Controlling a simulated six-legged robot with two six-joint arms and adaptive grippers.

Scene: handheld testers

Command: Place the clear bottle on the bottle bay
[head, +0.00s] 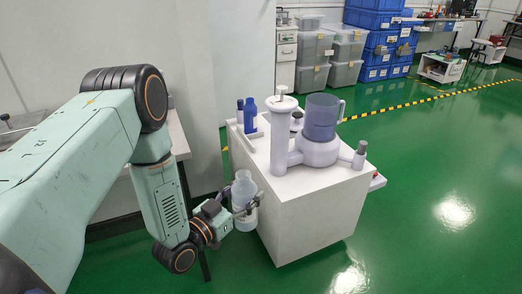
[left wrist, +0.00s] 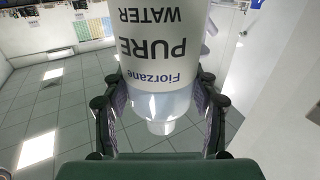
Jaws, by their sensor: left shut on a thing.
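The clear bottle (head: 244,187) is upright in the head view, with a whitish label. My left gripper (head: 248,206) is shut on it, holding it beside the left side of the white cabinet, below its top. In the left wrist view the clear bottle (left wrist: 157,102) sits between the two fingers (left wrist: 160,108), its label reading "PURE WATER" upside down. On the cabinet top's left edge is a shallow tray (head: 256,134) that looks like the bottle bay. A blue bottle (head: 250,115) stands there with a slim dark blue item beside it. My right gripper is out of view.
The white cabinet (head: 310,225) carries a tall white dispenser (head: 284,140), a large blue-tinted jug (head: 322,115) on a round base, and a small grey-capped bottle (head: 359,154). Its left edge is close to the held bottle. Open green floor (head: 440,190) lies to the right.

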